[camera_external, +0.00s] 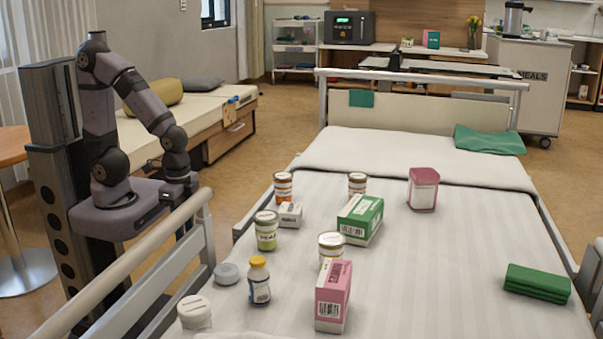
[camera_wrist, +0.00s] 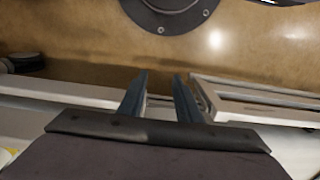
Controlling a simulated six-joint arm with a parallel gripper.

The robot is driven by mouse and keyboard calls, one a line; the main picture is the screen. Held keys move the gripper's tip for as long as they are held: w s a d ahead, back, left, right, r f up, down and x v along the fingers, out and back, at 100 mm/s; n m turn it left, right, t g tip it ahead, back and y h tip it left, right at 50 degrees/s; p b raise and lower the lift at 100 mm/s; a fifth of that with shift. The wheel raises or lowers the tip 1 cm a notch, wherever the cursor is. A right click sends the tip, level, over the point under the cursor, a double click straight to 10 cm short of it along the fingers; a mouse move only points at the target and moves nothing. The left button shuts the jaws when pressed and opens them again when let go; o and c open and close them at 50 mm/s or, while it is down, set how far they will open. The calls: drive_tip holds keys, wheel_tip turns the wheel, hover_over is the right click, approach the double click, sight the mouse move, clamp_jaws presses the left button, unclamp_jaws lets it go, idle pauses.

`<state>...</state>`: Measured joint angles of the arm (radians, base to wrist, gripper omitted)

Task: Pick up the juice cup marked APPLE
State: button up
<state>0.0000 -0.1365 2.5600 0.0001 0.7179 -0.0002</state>
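Several small cups with pale lids stand on the bed. One (camera_external: 266,231) has a green label that seems to read PEAR. Two others, one with an orange-banded label (camera_external: 284,187) and one with an orange-brown label (camera_external: 357,184), stand farther back. Another cup (camera_external: 331,243) is partly hidden behind a pink box. A white-lidded cup (camera_external: 195,314) is at the front left, its label not visible. I cannot read APPLE on any of them. My gripper (camera_wrist: 160,77) has its two fingers apart with nothing between them. It is left of the bed, outside the rail, away from the cups.
The bed rail (camera_external: 145,255) stands between my arm and the cups. A pink box (camera_external: 332,297), green box (camera_external: 360,220), small white box (camera_external: 290,214), yellow-capped bottle (camera_external: 259,281) and grey round item (camera_external: 227,273) crowd the cups. The bed's right middle is clear, before a green cloth (camera_external: 537,282).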

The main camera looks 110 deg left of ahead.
idle(0.4)
drive_tip(key=o, duration=0.9)
drive_tip(key=shift+o, duration=0.2)
drive_tip(key=shift+r, duration=0.1)
